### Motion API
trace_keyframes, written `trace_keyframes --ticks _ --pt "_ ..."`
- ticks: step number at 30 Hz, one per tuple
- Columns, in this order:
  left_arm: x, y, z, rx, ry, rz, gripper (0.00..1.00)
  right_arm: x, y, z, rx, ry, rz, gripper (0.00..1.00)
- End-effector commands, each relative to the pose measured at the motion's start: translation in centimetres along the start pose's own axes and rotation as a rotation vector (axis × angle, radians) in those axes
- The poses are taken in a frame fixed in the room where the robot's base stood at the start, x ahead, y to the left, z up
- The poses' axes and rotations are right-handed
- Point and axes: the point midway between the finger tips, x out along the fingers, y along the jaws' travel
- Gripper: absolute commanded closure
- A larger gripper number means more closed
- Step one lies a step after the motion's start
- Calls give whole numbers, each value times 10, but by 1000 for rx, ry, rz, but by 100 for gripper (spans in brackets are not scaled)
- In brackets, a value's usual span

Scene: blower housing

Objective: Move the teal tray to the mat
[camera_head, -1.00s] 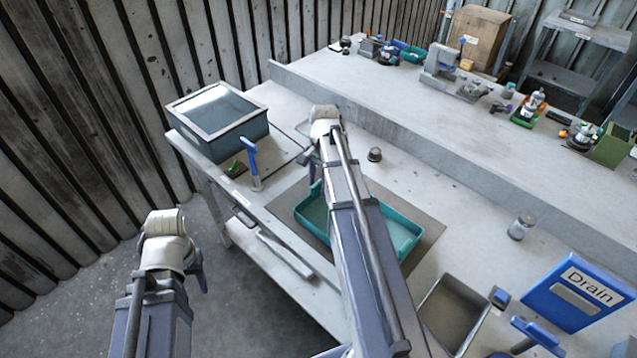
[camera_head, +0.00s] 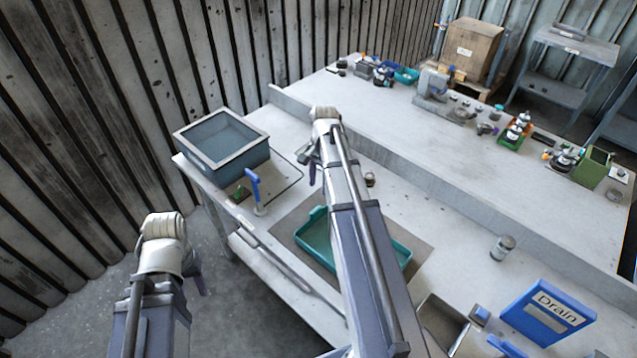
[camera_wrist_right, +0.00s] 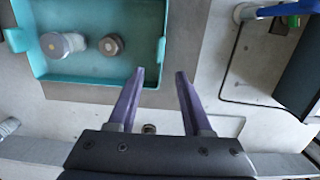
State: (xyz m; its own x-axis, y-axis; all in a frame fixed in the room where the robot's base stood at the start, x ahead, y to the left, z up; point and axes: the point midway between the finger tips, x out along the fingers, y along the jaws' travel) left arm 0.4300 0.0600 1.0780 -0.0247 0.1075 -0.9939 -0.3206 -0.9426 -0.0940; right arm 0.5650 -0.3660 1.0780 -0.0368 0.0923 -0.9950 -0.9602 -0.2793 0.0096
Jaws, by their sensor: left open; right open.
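The teal tray (camera_head: 316,240) lies on a darker grey mat (camera_head: 428,250) on the bench, partly hidden behind my right arm. In the right wrist view the tray (camera_wrist_right: 90,78) holds a pale round jar (camera_wrist_right: 64,45) and a brown knob-like part (camera_wrist_right: 111,45). My right gripper (camera_wrist_right: 161,74) is open and empty. Its left fingertip shows close to the tray's lower right corner; I cannot tell whether they touch. In the head view my right gripper (camera_head: 313,172) is beyond the tray. My left gripper (camera_head: 198,282) hangs open over the floor, off the bench.
A grey-blue bin (camera_head: 222,165) and a blue-handled tool (camera_head: 254,187) stand at the bench's left end. A jar (camera_head: 503,246), a blue "Drain" bin (camera_head: 548,312) and a metal tray (camera_head: 440,325) are at the right. A raised shelf (camera_head: 420,150) with several parts runs behind.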

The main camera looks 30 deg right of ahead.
Motion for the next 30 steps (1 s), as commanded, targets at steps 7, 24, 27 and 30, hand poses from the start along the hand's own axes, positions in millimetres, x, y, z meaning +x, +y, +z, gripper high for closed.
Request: trace_keyframes --ticks 7,24,27,30 --pt "0 0 0 -1 0 0 50 0 0 0 0 0 0 50" --pt "-1 0 0 0 0 0 50 25 11 248 -1094 84 123 50" --pt "-1 0 0 0 0 0 50 28 24 284 -1303 97 150 50" --pt "-1 0 0 0 0 0 50 30 35 309 -1458 107 170 50"
